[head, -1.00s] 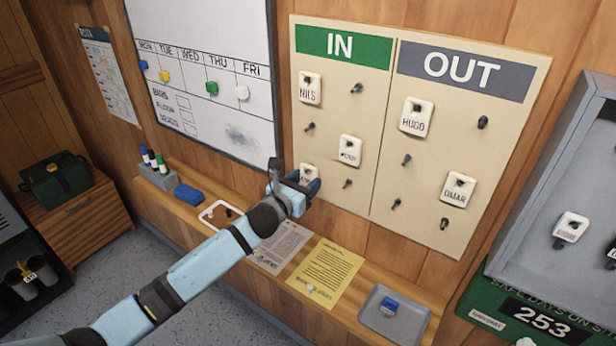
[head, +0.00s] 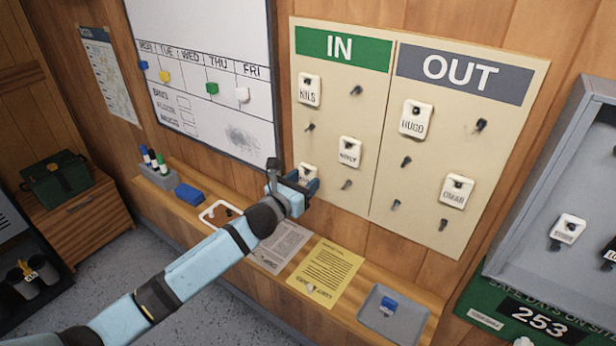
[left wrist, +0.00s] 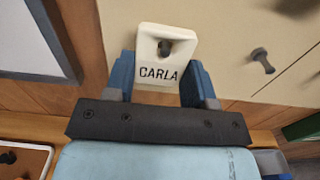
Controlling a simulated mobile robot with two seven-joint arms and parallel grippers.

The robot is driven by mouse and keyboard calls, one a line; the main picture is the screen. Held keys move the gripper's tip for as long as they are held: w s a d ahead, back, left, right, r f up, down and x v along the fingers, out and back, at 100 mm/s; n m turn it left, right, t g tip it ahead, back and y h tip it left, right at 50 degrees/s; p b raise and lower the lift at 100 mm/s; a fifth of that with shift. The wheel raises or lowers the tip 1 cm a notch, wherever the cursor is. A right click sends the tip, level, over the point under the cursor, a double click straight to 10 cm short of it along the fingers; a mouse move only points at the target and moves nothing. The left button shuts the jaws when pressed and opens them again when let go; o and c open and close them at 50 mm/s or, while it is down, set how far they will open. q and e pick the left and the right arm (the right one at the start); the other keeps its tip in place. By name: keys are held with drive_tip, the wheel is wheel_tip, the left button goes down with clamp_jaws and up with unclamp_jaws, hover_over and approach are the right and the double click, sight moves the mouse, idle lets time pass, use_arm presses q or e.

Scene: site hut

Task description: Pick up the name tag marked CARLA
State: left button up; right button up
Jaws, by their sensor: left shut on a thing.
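The white CARLA name tag (left wrist: 166,57) is in the left wrist view, with a dark peg through its hole. Its upper edge also shows in the head view (head: 306,171), low on the left of the IN side; the gripper hides the rest. My left gripper (head: 305,187) is at the tag, and its two blue fingers (left wrist: 158,82) are shut on the tag's left and right sides. The tag still sits on its peg at the board. My right gripper is not in view.
The IN/OUT board (head: 385,200) also holds the NILS tag (head: 309,90), another tag (head: 349,152), HUGO (head: 416,119) and OMAR (head: 456,191), among bare pegs. Below runs a wooden ledge (head: 340,308) with papers and a grey tray (head: 372,318). A grey cabinet (head: 520,240) stands right.

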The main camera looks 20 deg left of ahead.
use_arm(q)
drive_tip(key=p+v, duration=0.1)
drive_tip(key=v, duration=0.5)
drive_tip(key=shift+s, duration=0.25)
idle(0.6)
